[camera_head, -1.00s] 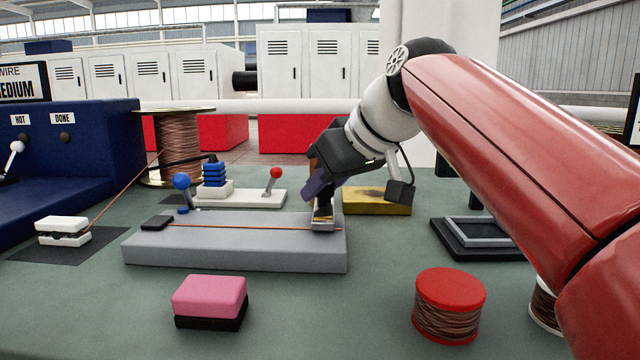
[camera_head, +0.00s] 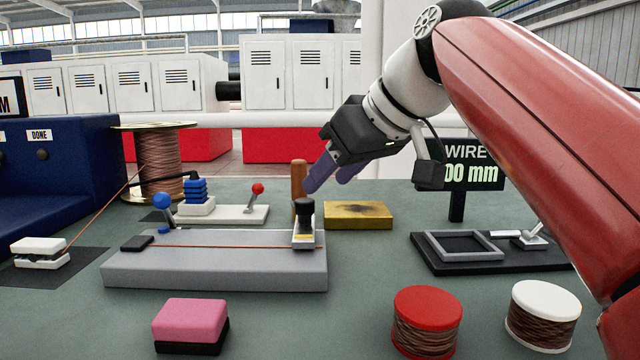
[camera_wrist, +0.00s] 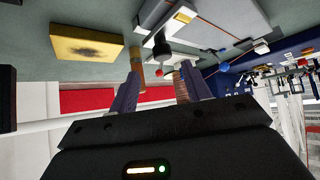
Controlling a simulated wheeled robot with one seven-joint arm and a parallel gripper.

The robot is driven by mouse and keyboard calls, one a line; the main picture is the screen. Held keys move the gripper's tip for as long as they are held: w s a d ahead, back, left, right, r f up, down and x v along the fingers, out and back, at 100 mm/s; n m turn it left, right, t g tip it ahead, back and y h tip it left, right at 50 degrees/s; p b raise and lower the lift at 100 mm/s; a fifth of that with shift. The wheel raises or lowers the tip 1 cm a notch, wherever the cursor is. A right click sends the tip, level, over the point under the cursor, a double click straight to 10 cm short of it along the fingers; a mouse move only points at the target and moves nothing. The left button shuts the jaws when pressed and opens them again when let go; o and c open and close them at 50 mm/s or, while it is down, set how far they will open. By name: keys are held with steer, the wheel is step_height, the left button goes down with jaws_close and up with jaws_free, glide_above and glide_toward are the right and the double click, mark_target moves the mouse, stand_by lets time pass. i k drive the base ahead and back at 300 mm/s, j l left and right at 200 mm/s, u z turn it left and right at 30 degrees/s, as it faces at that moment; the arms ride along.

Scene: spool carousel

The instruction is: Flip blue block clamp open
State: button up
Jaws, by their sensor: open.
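The long grey block (camera_head: 215,266) lies on the bench with a copper wire along its top. At its left end are a small black pad (camera_head: 137,243) and a lever with a blue ball (camera_head: 162,201), which stands up, slightly tilted. I cannot tell exactly how the lever joins the clamp. A black-knobbed piece (camera_head: 304,218) stands upright at the block's right end. My gripper (camera_head: 330,178) is open and empty, above and right of that knob and well right of the blue ball. Its purple fingers also show in the wrist view (camera_wrist: 155,88).
Behind the block stand a white base with blue stacked pieces (camera_head: 196,191) and a red-ball lever (camera_head: 257,188), a wooden handle (camera_head: 298,177) and a yellow block (camera_head: 358,215). A pink block (camera_head: 190,320) and red spool (camera_head: 428,322) are in front. A black tray (camera_head: 490,262) is right.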

mark_target(161, 200)
steer(key=k, duration=1)
